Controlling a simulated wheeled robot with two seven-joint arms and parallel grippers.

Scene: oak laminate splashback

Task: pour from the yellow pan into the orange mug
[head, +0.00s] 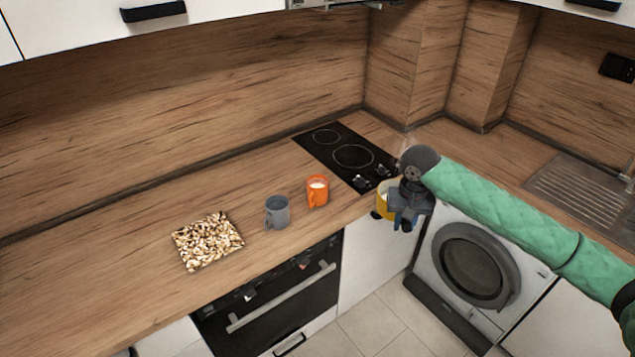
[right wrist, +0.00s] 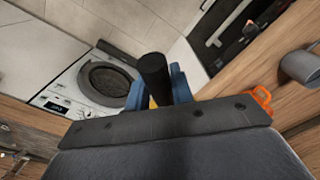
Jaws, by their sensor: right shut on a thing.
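The yellow pan (head: 382,206) is at the counter's front edge, below the hob, partly hidden by my right gripper (head: 406,217). Something pale shows inside it; I cannot tell how far it is tilted. My right gripper is shut on the pan's handle; in the right wrist view the dark handle (right wrist: 154,76) stands between its blue fingers. The orange mug (head: 318,196) stands upright on the counter, left of the pan and apart from it, with something white inside. Part of the mug also shows in the right wrist view (right wrist: 262,97). My left gripper is out of view.
A grey mug (head: 277,214) stands left of the orange mug. A patterned square board (head: 207,241) lies further left. The black hob (head: 345,153) is behind the pan, and a sink (head: 578,188) is at the far right. The counter's left part is clear.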

